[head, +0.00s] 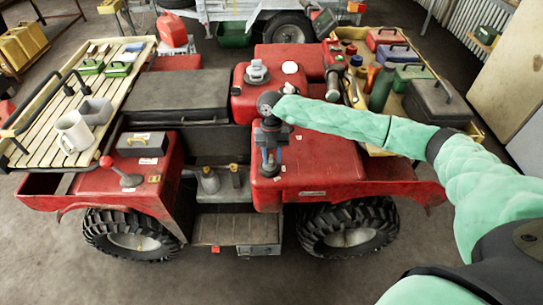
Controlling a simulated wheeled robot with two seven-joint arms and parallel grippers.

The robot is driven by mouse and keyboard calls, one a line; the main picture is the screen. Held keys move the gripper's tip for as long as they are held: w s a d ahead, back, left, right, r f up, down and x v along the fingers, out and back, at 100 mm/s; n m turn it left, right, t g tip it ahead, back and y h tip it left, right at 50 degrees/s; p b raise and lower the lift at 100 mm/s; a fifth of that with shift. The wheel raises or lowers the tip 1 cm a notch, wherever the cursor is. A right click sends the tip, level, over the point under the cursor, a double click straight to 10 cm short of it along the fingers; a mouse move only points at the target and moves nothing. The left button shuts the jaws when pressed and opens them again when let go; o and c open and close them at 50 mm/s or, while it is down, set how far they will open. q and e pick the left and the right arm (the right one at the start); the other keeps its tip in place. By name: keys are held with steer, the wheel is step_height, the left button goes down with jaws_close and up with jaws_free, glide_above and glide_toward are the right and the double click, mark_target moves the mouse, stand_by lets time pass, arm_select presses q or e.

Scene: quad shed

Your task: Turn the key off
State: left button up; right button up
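The red quad (318,160) stands side-on across the middle of the view. My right arm, in a pale green sleeve, comes in from the right. My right gripper (269,168) points down at the quad's red bodywork, just right of the dark footwell. I cannot tell whether it touches the bodywork or whether its fingers are open or shut. I cannot make out the key; it may be hidden by the gripper or too small to see. My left gripper is not in view.
A second rack on the right holds a green bottle (382,88) and a dark toolbox (437,101), near my forearm. A red-knobbed lever (107,161) stands at left. Concrete floor lies clear in front.

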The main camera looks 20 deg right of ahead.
steer(key=shift+p+v, duration=0.75)
steer(key=shift+v, duration=0.2)
steer(key=shift+s+a+r+p, duration=0.1)
steer(key=shift+r+p, duration=0.95)
steer(key=shift+r, duration=0.5)
steer(key=shift+s+a+r+p, duration=0.1)
steer(key=shift+r+p, duration=0.95)
steer(key=shift+r, duration=0.55)
steer(key=shift+f, duration=0.1)
